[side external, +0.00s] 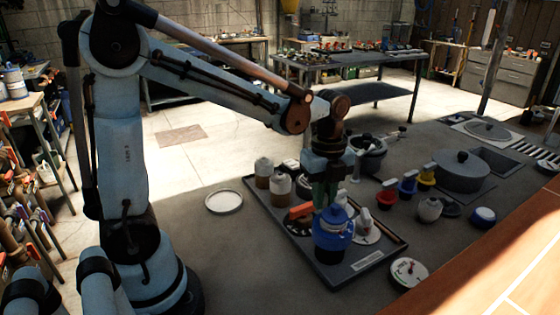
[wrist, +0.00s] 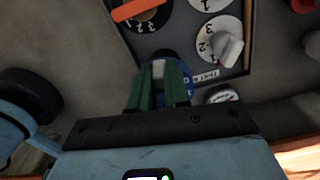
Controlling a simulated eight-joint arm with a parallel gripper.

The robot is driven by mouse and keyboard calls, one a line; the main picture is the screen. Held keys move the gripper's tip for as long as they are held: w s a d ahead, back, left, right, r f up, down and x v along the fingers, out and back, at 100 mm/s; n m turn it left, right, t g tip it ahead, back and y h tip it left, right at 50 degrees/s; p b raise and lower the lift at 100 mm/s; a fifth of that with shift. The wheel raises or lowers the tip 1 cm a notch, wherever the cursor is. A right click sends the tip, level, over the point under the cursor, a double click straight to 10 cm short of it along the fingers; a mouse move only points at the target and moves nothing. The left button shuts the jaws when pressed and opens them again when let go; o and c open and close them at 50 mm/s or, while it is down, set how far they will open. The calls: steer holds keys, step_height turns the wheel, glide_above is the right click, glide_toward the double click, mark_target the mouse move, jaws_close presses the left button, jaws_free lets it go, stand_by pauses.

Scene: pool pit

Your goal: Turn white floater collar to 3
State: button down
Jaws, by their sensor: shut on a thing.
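A white knob on a white numbered dial (side external: 366,230) stands on the grey tray (side external: 385,253), apart from my fingers; it matches the white collar best. It also shows in the wrist view (wrist: 229,47), with 2 and 3 legible; its exact setting is unclear. A blue vessel with a white upper part (side external: 333,238) stands at the tray's front edge. My gripper (side external: 323,205) points down over it. In the wrist view, its green fingers (wrist: 159,72) are shut around a white part of the blue vessel. The fingers hide most of the vessel there.
An orange handle on a dark numbered dial (side external: 299,213) is close left of my gripper. Jugs (side external: 280,184) stand behind it on the tray. A round white dial (side external: 409,271) lies right of the tray. A white plate (side external: 224,202) lies left, with clear floor around it.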

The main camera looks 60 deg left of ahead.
steer(key=c, duration=1.1)
jaws_free()
steer(key=shift+r, duration=0.1)
step_height(320, 180, up, 12)
steer(key=shift+f, duration=0.1)
steer(key=shift+s+d+f+n+t, duration=0.15)
steer(key=shift+s+f+n+t, duration=1.15)
steer(key=shift+n, duration=2.05)
steer(key=shift+s+d+f+n+t, duration=0.1)
steer(key=shift+s+f+n+t, duration=1.15)
steer(key=shift+n, duration=2.05)
steer(key=shift+s+d+f+n+t, duration=0.15)
steer(key=shift+s+f+n+t, duration=1.15)
steer(key=shift+n, duration=2.05)
